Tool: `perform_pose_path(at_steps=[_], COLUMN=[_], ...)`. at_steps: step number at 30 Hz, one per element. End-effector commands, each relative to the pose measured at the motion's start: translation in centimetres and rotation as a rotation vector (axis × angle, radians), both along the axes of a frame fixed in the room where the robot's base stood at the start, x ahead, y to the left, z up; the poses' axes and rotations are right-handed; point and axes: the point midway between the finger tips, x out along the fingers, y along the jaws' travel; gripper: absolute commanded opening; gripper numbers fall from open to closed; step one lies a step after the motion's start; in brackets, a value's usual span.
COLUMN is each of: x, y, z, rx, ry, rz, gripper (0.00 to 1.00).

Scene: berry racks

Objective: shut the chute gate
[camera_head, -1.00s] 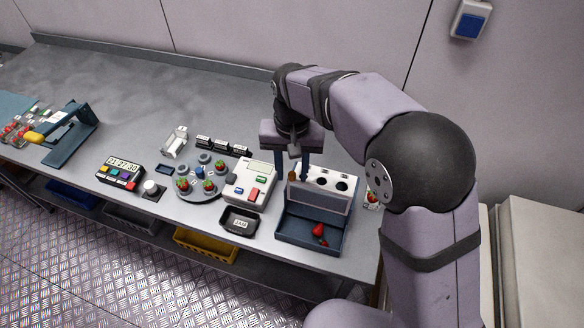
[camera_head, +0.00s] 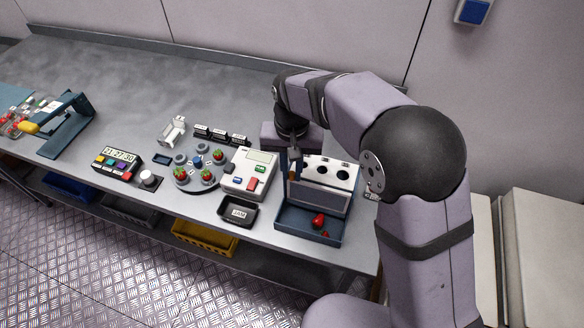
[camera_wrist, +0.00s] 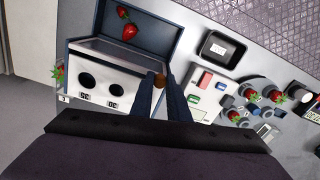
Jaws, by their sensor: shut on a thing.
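The chute unit is a white block (camera_head: 335,172) with two round dark holes, above a dark blue tray (camera_head: 283,225). A grey panel (camera_head: 318,199) crosses its front; I cannot tell how far the gate stands open. The fingers largely hide the knob in the head view. A red strawberry (camera_head: 318,220) lies in the tray, with another red berry piece beside it.
Left of the unit stand a white device with coloured buttons (camera_head: 248,172), a small black labelled tray (camera_head: 238,212) and a round holder with strawberries (camera_head: 180,181). A button box with a clock (camera_head: 118,163) is farther left.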

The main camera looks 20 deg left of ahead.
Motion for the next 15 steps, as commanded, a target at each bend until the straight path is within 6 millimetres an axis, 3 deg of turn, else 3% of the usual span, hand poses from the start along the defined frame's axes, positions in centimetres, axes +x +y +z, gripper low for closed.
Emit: perform_pose_path(at_steps=[2,3,5,15], x=[-0.17,-0.18,-0.18,-0.16], y=[-0.16,-0.16,-0.17,-0.35], z=[-0.38,-0.4,-0.41,-0.45], rx=[-0.006,-0.007,-0.007,-0.011], ry=[0.007,0.008,0.008,0.009], rz=[0.0,0.0,0.0,0.0], gripper=[0.0,0.17,0.32,0.34])
